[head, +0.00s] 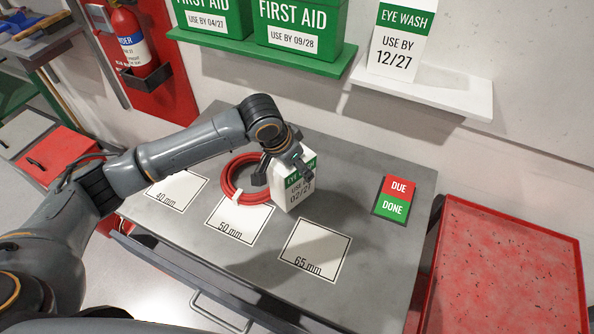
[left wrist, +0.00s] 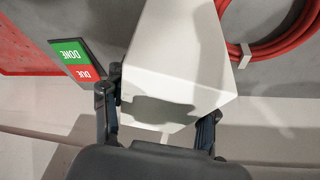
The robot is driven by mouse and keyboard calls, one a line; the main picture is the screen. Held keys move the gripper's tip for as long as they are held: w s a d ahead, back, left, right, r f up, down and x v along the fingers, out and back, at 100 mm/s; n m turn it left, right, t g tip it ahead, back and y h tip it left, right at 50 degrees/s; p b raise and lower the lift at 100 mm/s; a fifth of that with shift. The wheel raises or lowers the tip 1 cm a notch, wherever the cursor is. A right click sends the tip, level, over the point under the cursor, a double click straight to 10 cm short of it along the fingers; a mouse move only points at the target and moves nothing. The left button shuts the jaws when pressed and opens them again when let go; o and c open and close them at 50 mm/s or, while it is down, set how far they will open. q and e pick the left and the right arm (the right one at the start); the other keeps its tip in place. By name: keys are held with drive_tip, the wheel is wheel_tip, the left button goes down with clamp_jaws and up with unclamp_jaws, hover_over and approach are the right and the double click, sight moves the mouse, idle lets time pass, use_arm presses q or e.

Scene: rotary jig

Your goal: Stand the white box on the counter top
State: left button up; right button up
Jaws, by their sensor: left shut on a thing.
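The white box (head: 293,187) has a green band reading EYE WASH and the text USE BY 02/27. It is upright at the counter top (head: 340,195), beside a coiled red hose. My left gripper (head: 283,165) is shut on the upper part of the box. In the left wrist view, the fingers (left wrist: 160,120) grip two opposite sides of the white box (left wrist: 175,65). I cannot tell whether its base touches the counter. My right gripper is not in view.
The red hose (head: 228,185) lies left of the box. Outlined squares marked 40 mm, 50 mm and 65 mm (head: 315,250) line the counter's front. A DUE/DONE sign (head: 395,198) lies to the right. Another EYE WASH box (head: 400,42) stands on the wall shelf (head: 440,90). A red tray (head: 510,265) is right of the counter.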

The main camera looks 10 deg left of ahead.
use_arm(q)
drive_tip(key=f, duration=0.1)
drive_tip(key=f+p, duration=0.1)
drive_tip(key=f, duration=0.1)
drive_tip(key=shift+w, duration=0.25)
drive_tip(key=shift+f, duration=0.25)
drive_tip(key=shift+f, duration=0.15)
drive_tip(key=o, duration=1.7)
drive_tip(key=shift+s, duration=0.1)
drive_tip(key=shift+r, duration=0.35)
drive_tip(key=b+v, duration=0.1)
drive_tip(key=v, duration=1)
drive_tip(key=shift+s+a+r, duration=0.15)
drive_tip(key=shift+s+r, duration=0.05)
